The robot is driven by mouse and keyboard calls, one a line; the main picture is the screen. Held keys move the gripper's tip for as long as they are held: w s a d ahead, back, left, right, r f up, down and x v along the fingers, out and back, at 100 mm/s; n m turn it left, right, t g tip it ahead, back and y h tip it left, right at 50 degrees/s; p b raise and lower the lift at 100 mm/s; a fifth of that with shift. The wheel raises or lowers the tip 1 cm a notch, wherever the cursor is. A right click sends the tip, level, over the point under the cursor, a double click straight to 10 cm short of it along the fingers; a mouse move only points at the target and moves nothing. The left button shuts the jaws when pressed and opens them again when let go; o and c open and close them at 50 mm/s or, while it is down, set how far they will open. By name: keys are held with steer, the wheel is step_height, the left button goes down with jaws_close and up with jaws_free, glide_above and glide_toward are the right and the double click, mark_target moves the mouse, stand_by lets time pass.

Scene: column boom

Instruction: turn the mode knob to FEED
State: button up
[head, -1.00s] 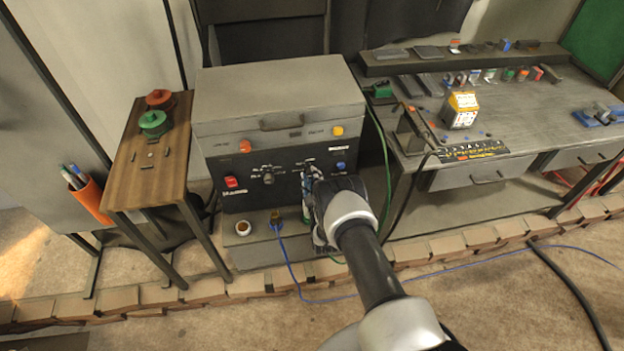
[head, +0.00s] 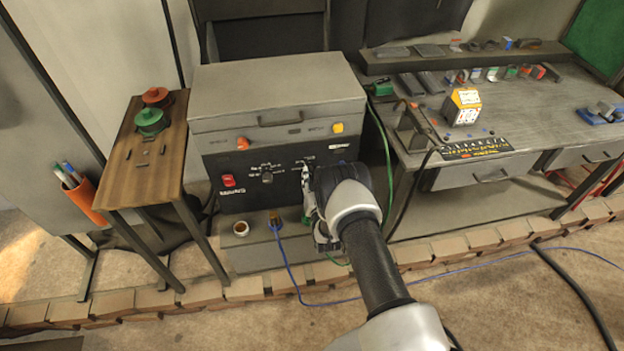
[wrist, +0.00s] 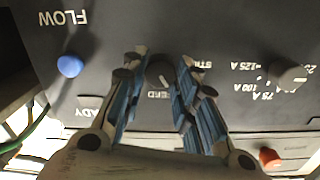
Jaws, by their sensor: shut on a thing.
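The mode knob (wrist: 160,70) is a dark round knob on the dark front panel. It sits between the blue-padded fingers of my gripper (wrist: 161,76) in the wrist view, which are shut on it. The wrist view shows the panel upside down. A partly blurred label, possibly FEED, lies just below the knob, and one starting "ST" lies to its right. Which way the knob points I cannot make out. In the head view my gripper (head: 309,187) is at the right part of the welder's panel (head: 245,198) and hides the knob.
A blue knob (wrist: 70,66) marked FLOW and a dark amperage knob (wrist: 287,74) flank the mode knob. A red switch (head: 228,181) is at the panel's left. A green cable (head: 384,150) hangs to the right. A small cup (head: 240,229) stands on the ledge below.

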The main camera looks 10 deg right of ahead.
steer(key=m+b, duration=0.2)
steer(key=m, duration=0.4)
stand_by(0.6)
steer(key=o, duration=1.1)
steer(key=s, duration=1.2)
steer(key=shift+r, duration=0.25)
